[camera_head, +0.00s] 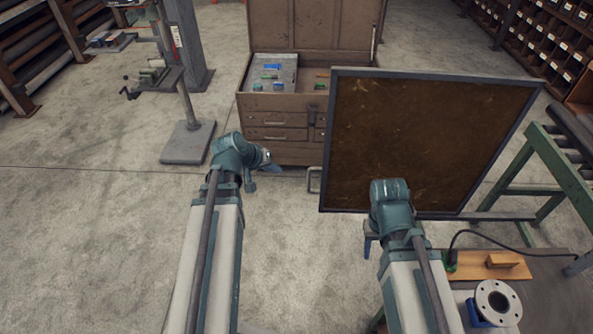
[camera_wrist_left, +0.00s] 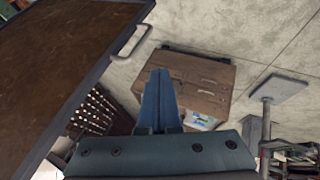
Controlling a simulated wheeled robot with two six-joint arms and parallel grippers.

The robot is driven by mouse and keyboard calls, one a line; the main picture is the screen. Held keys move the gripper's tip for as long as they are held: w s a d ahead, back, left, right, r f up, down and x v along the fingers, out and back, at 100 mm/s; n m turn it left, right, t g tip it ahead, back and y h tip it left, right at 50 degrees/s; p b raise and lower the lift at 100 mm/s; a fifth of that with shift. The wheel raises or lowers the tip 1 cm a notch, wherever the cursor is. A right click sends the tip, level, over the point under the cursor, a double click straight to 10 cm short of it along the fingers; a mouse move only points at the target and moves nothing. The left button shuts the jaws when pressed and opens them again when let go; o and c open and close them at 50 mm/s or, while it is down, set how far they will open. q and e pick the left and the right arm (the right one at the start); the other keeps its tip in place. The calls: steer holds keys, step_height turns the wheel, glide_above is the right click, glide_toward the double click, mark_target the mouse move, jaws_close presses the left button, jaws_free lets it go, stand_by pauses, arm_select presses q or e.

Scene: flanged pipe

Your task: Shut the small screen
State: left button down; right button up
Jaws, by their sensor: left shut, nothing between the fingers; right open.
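The small screen is a brown, scuffed panel in a dark frame (camera_head: 420,140). It stands upright at right of centre in the head view and fills the upper left of the left wrist view (camera_wrist_left: 60,60). A grey bar handle (camera_head: 314,180) sticks out from its left edge and also shows in the left wrist view (camera_wrist_left: 134,42). My left gripper (camera_head: 270,169) is shut and empty, left of the handle and apart from it. Its blue fingers show in the left wrist view (camera_wrist_left: 158,95). My right gripper (camera_head: 370,242) is open, in front of the screen's lower part, mostly hidden by its own wrist.
A brown tool chest (camera_head: 275,120) with its lid up stands behind the screen's left edge. A green-legged stand (camera_head: 545,180) is at right.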

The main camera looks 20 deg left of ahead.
arm_select(q)
steer(key=w+d+f+b, duration=0.6)
steer(key=w+f+b, duration=0.1)
steer(key=f, duration=0.1)
arm_select(e)
step_height(320, 180, down, 8)
arm_select(q)
steer(key=shift+w, duration=0.1)
